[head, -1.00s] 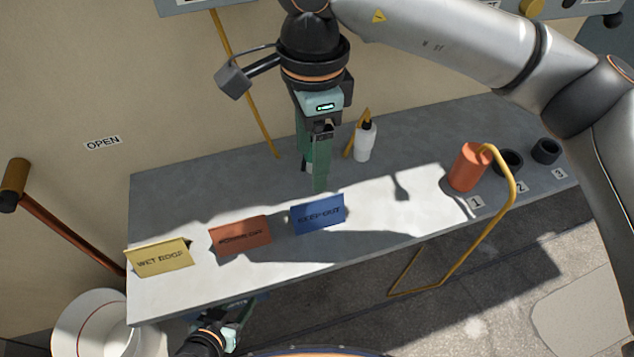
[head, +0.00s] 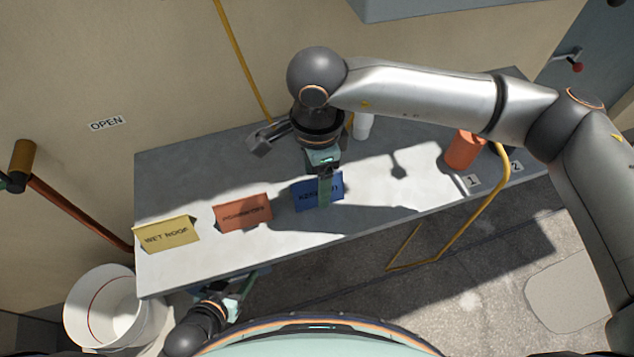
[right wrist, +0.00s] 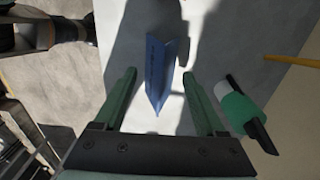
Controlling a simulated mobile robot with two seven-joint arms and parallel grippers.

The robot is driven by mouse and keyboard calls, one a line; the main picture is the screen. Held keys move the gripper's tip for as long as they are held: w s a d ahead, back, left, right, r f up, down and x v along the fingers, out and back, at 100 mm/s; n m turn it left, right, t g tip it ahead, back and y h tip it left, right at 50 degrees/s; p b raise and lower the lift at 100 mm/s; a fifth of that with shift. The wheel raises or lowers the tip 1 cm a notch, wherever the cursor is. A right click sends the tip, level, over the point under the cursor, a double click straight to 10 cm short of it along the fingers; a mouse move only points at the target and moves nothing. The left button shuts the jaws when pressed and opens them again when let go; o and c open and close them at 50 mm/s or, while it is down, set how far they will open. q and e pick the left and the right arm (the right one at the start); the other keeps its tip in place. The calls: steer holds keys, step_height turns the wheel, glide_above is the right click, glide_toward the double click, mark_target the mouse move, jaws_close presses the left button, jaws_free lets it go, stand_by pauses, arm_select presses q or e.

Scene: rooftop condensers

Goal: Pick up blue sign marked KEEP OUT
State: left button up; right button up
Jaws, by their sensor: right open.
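The blue sign (head: 304,197) stands on the grey bench as a folded tent, between the orange-red sign and the bench's right part. Its lettering is partly hidden behind my right gripper (head: 324,201). In the right wrist view the blue sign (right wrist: 161,72) lies beyond and between the two green fingers of the right gripper (right wrist: 159,92), which are spread apart with nothing held. Whether the fingertips are level with the sign is hard to tell. My left gripper (head: 238,302) is low beside the bench's front edge, and its fingers are unclear.
An orange-red sign (head: 243,213) and a yellow WET ROOF sign (head: 167,234) stand to the left on the bench (head: 160,185). A white bottle (head: 363,127) is behind, an orange cylinder (head: 463,150) to the right near a yellow rail (head: 480,222). A white bucket (head: 90,315) is at lower left.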

steer(key=shift+f, duration=0.2)
jaws_close()
stand_by(0.5)
